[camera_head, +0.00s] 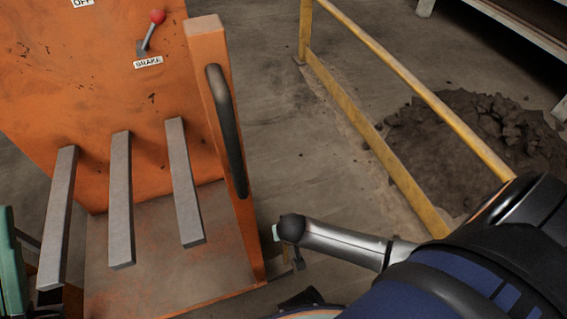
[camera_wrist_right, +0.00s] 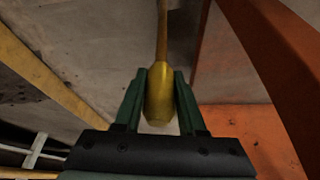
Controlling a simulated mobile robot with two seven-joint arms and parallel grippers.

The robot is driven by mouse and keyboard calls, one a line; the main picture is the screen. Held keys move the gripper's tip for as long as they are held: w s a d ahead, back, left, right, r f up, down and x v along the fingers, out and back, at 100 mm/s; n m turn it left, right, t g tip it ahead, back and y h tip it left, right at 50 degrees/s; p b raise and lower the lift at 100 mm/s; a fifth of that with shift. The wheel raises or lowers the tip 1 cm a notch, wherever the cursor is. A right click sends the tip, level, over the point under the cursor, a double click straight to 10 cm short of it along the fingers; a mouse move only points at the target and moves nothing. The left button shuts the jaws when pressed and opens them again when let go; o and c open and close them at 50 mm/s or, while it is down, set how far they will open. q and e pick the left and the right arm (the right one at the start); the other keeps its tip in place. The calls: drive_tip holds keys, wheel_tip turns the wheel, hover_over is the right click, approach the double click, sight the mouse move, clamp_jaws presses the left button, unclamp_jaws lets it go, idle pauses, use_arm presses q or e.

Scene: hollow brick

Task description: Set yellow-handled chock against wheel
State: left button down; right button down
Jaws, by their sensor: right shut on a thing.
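In the right wrist view my right gripper (camera_wrist_right: 160,74) is shut on the yellow handle (camera_wrist_right: 159,100). The handle has a thick rounded end between the green fingers and a thinner shaft running away toward the top of the picture. The chock itself does not show. No wheel shows clearly in either view. The orange cart (camera_head: 105,60) stands at the left of the head view.
The cart has grey bars (camera_head: 120,200), a red-knobbed brake lever (camera_head: 151,32) and an upright post with a dark grip (camera_head: 226,130). A yellow rail (camera_head: 400,70) stands to the right, with a rubble heap (camera_head: 480,135) beyond. Concrete floor (camera_head: 275,110) is clear between cart and rail.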

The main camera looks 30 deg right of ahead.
drive_tip(key=f+b, duration=0.2)
drive_tip(key=f, duration=0.2)
drive_tip(key=shift+w, duration=0.2)
drive_tip(key=shift+f, duration=0.15)
drive_tip(key=c, duration=0.5)
unclamp_jaws()
drive_tip(key=shift+s+f, duration=0.15)
drive_tip(key=shift+s, duration=0.05)
